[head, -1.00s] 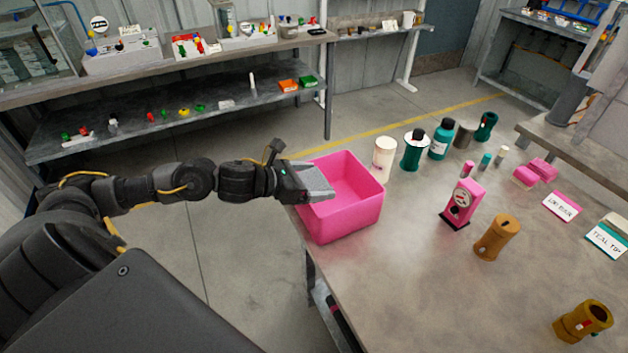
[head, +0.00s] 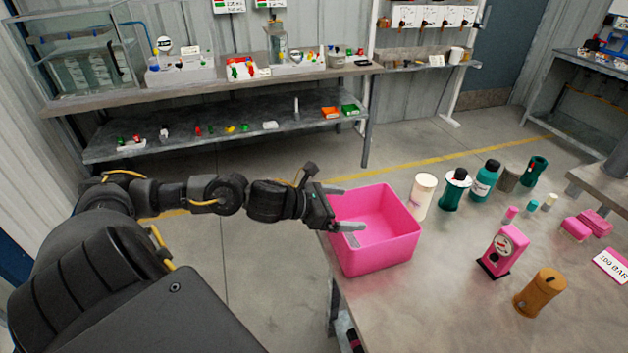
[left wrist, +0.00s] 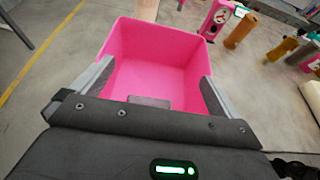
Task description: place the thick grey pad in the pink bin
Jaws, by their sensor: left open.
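In the left wrist view the two spread fingers (left wrist: 157,72) frame the pink bin (left wrist: 158,45). A dark grey flat piece, seemingly the thick grey pad (left wrist: 148,101), shows inside the bin in the left wrist view, partly hidden by my gripper's body. My right gripper is out of view.
A white cylinder (head: 422,196) and a teal-and-white one (head: 455,190) stand just right of the bin. A pink gauge block (head: 503,250) and an ochre cylinder (head: 540,292) stand farther right. The table between bin and gauge block is clear.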

